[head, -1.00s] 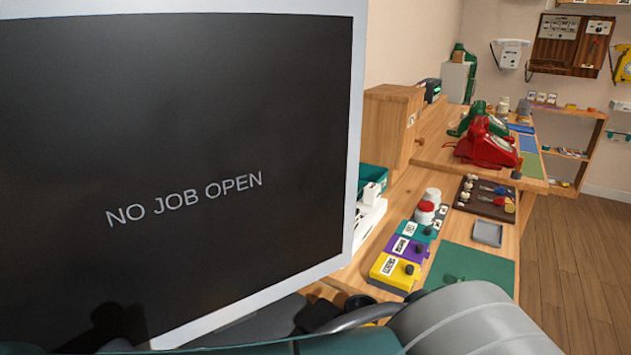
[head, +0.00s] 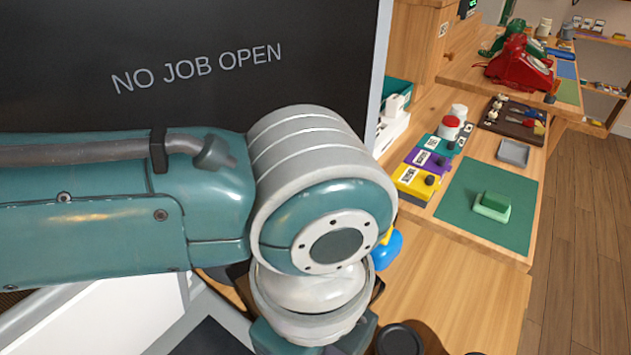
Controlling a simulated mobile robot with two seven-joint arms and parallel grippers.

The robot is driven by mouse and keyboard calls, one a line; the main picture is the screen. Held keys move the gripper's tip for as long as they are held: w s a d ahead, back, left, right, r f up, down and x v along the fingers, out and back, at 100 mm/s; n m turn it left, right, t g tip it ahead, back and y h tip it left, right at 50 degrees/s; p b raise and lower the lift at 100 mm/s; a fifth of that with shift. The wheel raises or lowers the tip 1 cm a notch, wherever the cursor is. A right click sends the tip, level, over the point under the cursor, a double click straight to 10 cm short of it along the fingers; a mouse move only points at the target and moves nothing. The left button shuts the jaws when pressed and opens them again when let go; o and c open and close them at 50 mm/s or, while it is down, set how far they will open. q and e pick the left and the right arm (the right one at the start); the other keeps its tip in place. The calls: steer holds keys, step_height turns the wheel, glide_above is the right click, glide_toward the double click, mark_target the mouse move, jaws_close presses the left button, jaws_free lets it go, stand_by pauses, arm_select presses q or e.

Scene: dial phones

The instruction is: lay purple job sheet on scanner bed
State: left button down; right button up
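A white panel (head: 110,318) and a dark surface with a grey border (head: 212,338) show at the bottom left, partly behind my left arm. I cannot tell whether they belong to the scanner. My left arm crosses the picture from the left, and its gripper is out of view. My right gripper is not in view.
A large screen (head: 200,65) reading "NO JOB OPEN" stands behind my arm. A green mat (head: 465,215) bears a green block (head: 491,207). A grey tray (head: 513,152) and a red phone (head: 518,66) are farther back. Bare wood (head: 450,290) lies right of my arm.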

arm_select(q)
steer(key=shift+f, duration=0.3)
steer(key=c, duration=0.7)
jaws_free()
